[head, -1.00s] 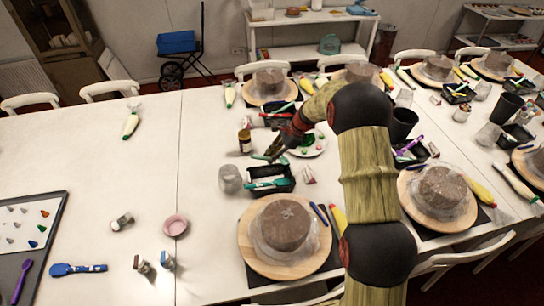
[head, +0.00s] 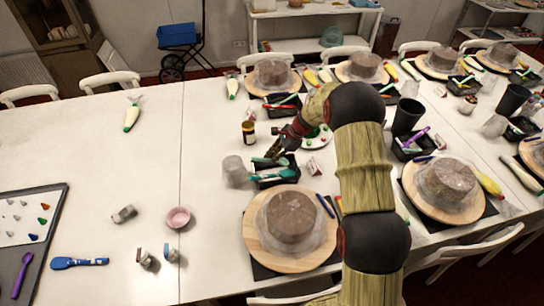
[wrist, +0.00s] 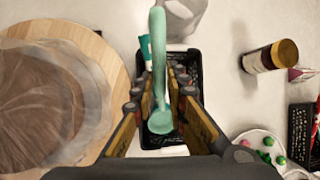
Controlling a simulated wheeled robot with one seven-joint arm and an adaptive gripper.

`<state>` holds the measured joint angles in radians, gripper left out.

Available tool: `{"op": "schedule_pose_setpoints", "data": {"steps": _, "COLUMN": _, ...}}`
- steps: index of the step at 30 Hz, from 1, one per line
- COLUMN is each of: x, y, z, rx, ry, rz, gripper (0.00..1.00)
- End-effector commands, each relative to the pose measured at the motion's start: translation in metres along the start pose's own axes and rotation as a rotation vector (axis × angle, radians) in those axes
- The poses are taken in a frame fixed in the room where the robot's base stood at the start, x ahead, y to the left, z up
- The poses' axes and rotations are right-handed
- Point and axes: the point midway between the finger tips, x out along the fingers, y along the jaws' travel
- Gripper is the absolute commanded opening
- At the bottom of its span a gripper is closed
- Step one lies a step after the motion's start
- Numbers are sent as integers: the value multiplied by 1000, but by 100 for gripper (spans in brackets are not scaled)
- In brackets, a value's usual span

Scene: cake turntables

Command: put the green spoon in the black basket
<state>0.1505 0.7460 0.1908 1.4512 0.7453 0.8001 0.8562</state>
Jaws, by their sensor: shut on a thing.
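The green spoon (wrist: 161,122) is held between the fingers of my gripper (wrist: 160,95) in the wrist view, its handle pointing up the picture and its bowl near the fingers. The black basket (wrist: 196,66) is behind the spoon in that view and partly hidden by the fingers. In the head view my gripper (head: 282,148) is at the far edge of the black basket (head: 292,180), with the spoon (head: 264,160) over the basket's far left part. A teal utensil (head: 272,175) lies in the basket. I cannot tell whether the spoon touches the basket.
A clear cup (head: 235,170) stands just left of the basket and a brown jar (head: 249,131) beyond it. A cake turntable (head: 256,245) is in front. A plate with colored bits (head: 318,140) lies to the right. The left table has free room.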

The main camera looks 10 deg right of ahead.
Motion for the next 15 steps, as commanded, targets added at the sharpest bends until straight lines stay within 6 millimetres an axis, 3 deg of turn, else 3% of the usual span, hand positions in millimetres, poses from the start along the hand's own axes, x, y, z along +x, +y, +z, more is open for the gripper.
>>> {"op": "schedule_pose_setpoints", "data": {"steps": 15, "x": 34, "y": 7, "z": -18, "rx": 0, "ry": 0, "rz": 0, "gripper": 0}}
